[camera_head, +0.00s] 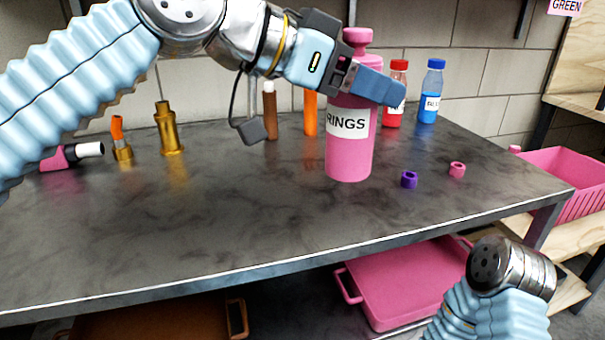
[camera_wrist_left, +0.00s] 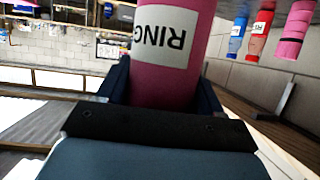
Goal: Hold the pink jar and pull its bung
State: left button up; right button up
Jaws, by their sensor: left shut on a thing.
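The pink jar (camera_head: 349,150) stands upright on the dark table, with a white label reading "RINGS". Its pink bung (camera_head: 357,39) sits in the top, above my left gripper. My left gripper (camera_head: 376,88) is shut around the upper part of the jar. In the left wrist view the jar (camera_wrist_left: 168,80) lies between the two fingers (camera_wrist_left: 160,90), its label upside down. My right arm shows at the lower right of the head view, in front of the table; its gripper fingers are not visible.
A red bottle (camera_head: 394,108) and a blue bottle (camera_head: 432,92) stand behind the jar. Purple (camera_head: 409,180) and pink (camera_head: 457,170) rings lie right of it. Brass fittings (camera_head: 168,130) stand left. A pink bin (camera_head: 565,185) is at the right. The table's front middle is clear.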

pick_arm(q)
jog(key=w+a+f+p, duration=0.1)
jog(key=w+a+f, duration=0.3)
jog(key=w+f, duration=0.9)
jog(key=shift+w+a, duration=0.2)
jog(key=shift+w, duration=0.05)
jog(key=shift+f, duration=0.15)
jog(key=o, duration=1.5)
